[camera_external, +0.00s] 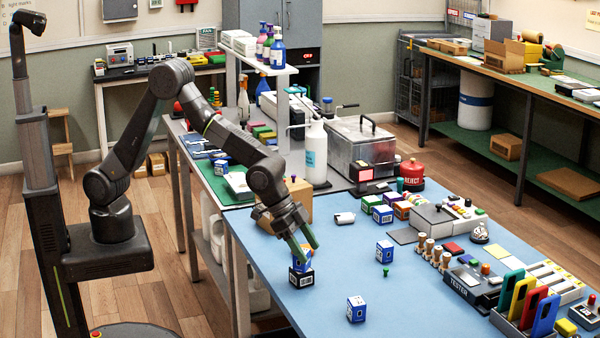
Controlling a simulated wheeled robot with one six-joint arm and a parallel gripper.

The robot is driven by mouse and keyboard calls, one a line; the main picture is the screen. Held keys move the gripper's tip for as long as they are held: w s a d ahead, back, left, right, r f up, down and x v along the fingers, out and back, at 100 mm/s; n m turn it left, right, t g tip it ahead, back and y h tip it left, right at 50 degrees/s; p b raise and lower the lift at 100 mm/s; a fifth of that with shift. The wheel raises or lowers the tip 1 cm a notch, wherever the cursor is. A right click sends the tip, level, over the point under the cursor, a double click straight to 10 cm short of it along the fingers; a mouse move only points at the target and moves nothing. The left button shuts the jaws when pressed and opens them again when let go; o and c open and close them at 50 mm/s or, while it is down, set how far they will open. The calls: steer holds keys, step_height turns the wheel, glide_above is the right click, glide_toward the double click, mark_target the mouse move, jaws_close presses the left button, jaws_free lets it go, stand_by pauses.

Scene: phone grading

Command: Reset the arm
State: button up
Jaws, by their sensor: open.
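My gripper (305,246) is at the end of my arm, tilted down over the left part of the blue bench (352,274). Its green-lined fingers are apart. Just below and behind the fingers, a blue and white box (301,262) sits on top of a dark box (301,278). The fingers overlap the upper box in the picture, and I cannot tell whether they touch it.
Two more small blue boxes stand apart on the bench, one in the middle (384,251) and one near the front (356,309). A phone rack (515,325) and a tester (466,288) are at the right. A metal tank (360,145) and a white bottle (316,155) stand behind.

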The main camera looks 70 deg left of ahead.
step_height(320, 180, up, 7)
steer(key=shift+r, duration=0.1)
steer(key=w+a+f+n+t+y, duration=0.1)
steer(key=w+a+n, duration=0.15)
steer(key=w, duration=0.55)
steer(key=w+a+f+n+y, duration=0.15)
steer(key=w+a, duration=0.25)
steer(key=w, duration=0.4)
steer(key=n+t+y+p, duration=0.1)
steer(key=n+y, duration=0.1)
steer(key=n, duration=0.3)
glide_above(376, 235)
steer(key=s, duration=0.2)
step_height(376, 235, down, 3)
step_height(376, 235, down, 10)
steer(key=shift+r+p, duration=0.1)
steer(key=shift+p, duration=0.75)
